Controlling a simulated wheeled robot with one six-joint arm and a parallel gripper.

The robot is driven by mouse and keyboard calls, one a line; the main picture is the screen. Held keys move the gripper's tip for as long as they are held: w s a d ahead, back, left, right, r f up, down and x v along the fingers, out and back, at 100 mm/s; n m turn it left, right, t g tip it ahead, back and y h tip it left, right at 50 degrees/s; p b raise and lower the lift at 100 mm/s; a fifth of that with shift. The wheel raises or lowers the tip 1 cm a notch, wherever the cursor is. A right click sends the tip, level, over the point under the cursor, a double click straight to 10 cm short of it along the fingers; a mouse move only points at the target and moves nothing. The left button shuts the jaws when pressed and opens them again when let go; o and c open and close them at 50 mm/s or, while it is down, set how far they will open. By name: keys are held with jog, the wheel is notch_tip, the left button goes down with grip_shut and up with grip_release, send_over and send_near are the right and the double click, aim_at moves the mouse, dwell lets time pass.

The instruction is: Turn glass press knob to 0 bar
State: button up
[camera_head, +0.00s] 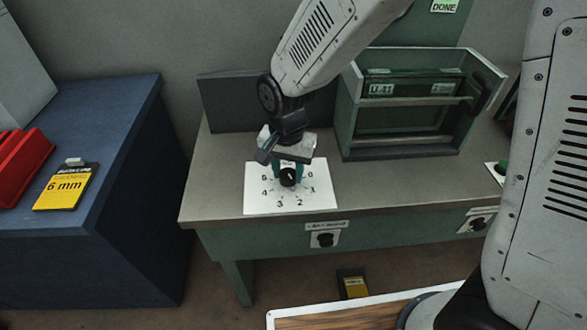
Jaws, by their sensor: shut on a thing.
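The black round knob (288,177) sits on a white dial plate (316,199) that lies on the grey-topped bench. Printed numbers ring the knob; I can make out 1, 2, 3 and 4, and the far part of the ring is hidden by my gripper. My gripper (287,172) comes down from above and is shut on the knob, with a teal finger at each side. The knob's pointer is too small to read surely.
A green frame rack (400,143) marked U-41 stands behind right on the bench (220,180). A blue cabinet (120,150) at left bears a yellow "6 mm" box (66,187) and a red thing (22,165).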

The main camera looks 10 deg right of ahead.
jog(key=shift+s+d+f+n, duration=0.1)
jog(key=shift+n, duration=0.2)
jog(key=n, duration=0.3)
jog(key=shift+n, duration=0.4)
jog(key=n, duration=1.3)
dwell(0.5)
jog(key=o, duration=1)
jog(key=shift+n, duration=0.3)
